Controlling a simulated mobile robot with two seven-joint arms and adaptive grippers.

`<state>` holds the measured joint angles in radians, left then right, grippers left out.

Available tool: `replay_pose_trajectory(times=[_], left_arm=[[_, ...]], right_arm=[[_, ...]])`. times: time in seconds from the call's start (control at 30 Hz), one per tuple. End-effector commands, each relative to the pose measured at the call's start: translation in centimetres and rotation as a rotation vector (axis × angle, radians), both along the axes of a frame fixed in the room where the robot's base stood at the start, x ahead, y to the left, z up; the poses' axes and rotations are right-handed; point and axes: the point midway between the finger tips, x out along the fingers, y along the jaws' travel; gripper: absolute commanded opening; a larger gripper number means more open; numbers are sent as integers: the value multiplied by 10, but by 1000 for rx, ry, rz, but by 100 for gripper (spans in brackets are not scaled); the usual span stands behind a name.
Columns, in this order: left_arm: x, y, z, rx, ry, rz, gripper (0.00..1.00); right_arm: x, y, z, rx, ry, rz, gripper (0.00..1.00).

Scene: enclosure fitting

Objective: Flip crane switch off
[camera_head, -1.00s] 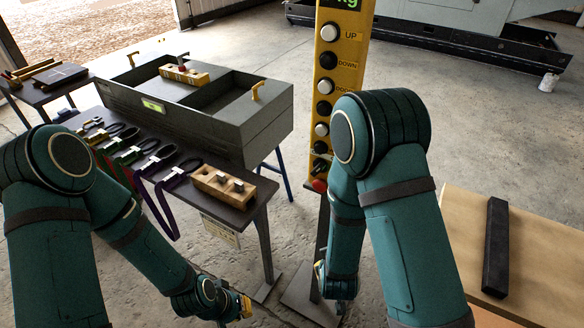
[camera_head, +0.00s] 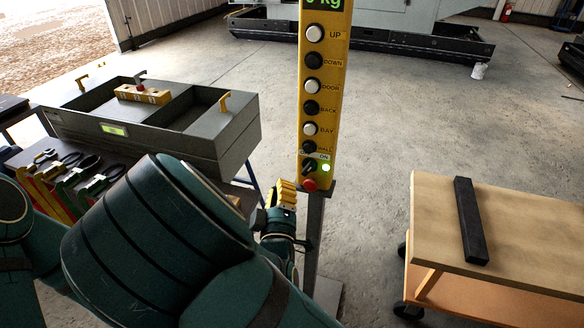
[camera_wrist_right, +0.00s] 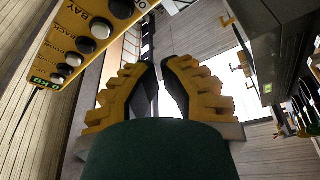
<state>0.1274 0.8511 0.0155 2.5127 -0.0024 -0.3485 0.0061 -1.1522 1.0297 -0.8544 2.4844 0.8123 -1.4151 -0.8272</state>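The yellow crane control panel (camera_head: 317,90) stands upright on a post in the head view. A red button (camera_head: 310,185) sits just below. My right gripper (camera_head: 282,190), with yellow fingers, is just left of the panel's lower end, near the switch. In the right wrist view its fingers (camera_wrist_right: 158,64) are nearly together with nothing held. That view shows the panel (camera_wrist_right: 75,28) at upper left, but not the switch. My left gripper is out of view.
At right is a wooden-topped cart (camera_head: 435,215) bearing a black bar (camera_head: 470,220). The floor (camera_head: 400,110) behind the panel is clear.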

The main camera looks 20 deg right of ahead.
Motion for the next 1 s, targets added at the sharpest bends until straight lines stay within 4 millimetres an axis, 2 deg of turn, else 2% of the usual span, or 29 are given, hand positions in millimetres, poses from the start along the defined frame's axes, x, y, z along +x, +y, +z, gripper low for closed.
replay_pose_trajectory(times=[0.37,0.57,0.93,1.0], left_arm=[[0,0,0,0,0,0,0],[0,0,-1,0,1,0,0],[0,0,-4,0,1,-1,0],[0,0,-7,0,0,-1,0]], right_arm=[[4,-2,0,3,2,-2,0],[29,-10,5,6,0,-2,0],[97,-31,16,3,-1,-3,0],[89,-40,8,1,7,-4,0]])
